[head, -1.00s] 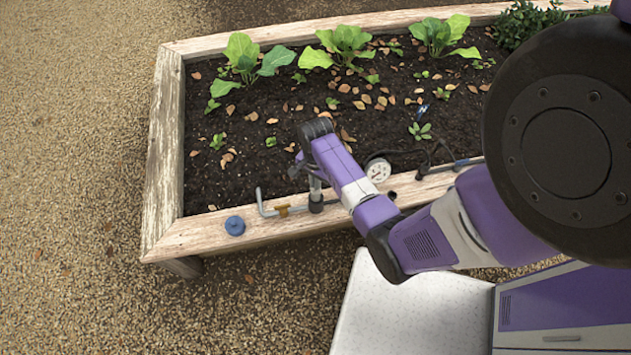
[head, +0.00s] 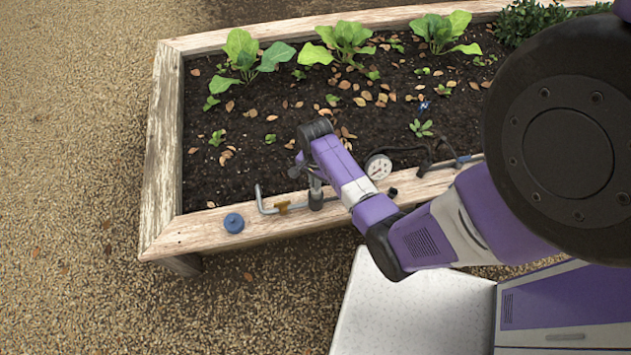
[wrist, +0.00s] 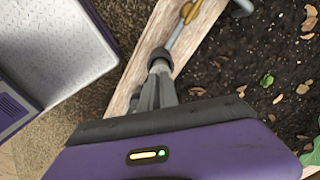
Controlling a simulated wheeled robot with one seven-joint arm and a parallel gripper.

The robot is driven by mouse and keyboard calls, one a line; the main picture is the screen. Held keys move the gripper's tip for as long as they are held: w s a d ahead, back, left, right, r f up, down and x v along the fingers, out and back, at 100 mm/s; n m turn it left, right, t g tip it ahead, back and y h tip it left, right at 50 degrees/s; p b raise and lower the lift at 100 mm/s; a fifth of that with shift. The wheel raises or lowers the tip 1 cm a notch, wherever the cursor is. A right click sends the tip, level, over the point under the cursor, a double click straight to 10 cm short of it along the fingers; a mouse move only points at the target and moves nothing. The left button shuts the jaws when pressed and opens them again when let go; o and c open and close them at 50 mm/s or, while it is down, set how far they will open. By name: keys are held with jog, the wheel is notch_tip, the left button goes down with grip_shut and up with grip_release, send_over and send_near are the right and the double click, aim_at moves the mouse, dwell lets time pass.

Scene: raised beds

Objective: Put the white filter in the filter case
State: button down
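I cannot make out a white filter in either view. A dark upright fitting (head: 316,200) stands on the front plank of the raised bed, joined to a grey pipe; it may be the filter case. A round blue cap (head: 234,223) lies on the plank to its left. My gripper (head: 314,178) points down right above the fitting. In the wrist view the grey fingers (wrist: 157,82) lie close together and reach the fitting's dark round top (wrist: 160,55).
The grey pipe has a brass valve (head: 283,208). A pressure gauge (head: 378,167) and black hose sit to the right along the plank (head: 205,235). Soil with leafy plants (head: 343,40) fills the bed. My speckled white base top is at the lower right.

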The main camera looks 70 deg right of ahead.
jog(key=shift+f+b, duration=1.65)
jog(key=shift+f, duration=0.8)
jog(key=c, duration=1.1)
grip_release()
jog(key=shift+o, duration=0.2)
jog(key=shift+r, duration=0.15)
jog(key=shift+r+p, duration=3.45)
jog(key=shift+p, duration=0.3)
